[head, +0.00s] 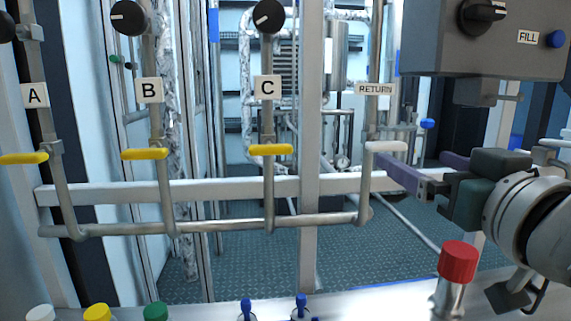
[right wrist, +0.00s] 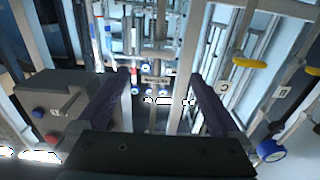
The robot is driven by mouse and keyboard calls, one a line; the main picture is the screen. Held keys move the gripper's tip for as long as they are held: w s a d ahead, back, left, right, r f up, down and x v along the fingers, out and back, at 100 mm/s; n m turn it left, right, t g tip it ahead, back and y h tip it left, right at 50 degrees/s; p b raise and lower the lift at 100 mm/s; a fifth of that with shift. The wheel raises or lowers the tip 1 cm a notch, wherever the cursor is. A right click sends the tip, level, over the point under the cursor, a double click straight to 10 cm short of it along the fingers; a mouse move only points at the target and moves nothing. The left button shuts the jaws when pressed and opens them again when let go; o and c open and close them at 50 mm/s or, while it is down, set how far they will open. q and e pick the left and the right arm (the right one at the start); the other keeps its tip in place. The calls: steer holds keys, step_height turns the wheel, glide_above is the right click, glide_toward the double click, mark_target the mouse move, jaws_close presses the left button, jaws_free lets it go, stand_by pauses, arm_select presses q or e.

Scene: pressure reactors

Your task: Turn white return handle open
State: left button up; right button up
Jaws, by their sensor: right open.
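The white return handle (head: 386,146) sits level on the vertical pipe under the RETURN label (head: 375,88). It points to the right of the pipe. In the right wrist view the white handle (right wrist: 167,101) appears between my two fingers. My right gripper (head: 417,166) is open, with its purple fingers apart and nothing between them that I can make out as gripped. My left gripper is not in view.
Yellow handles A (head: 24,158), B (head: 145,153) and C (head: 271,149) stand left on similar pipes. A grey FILL box (head: 485,40) hangs above my right arm. A red-capped fitting (head: 458,262) stands below it. A pale frame bar (head: 225,190) runs behind the pipes.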

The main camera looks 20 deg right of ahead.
mark_target(391, 145)
steer(key=x, duration=0.9)
steer(key=shift+d+r, duration=0.1)
steer(key=shift+d, duration=0.15)
steer(key=c, duration=1.2)
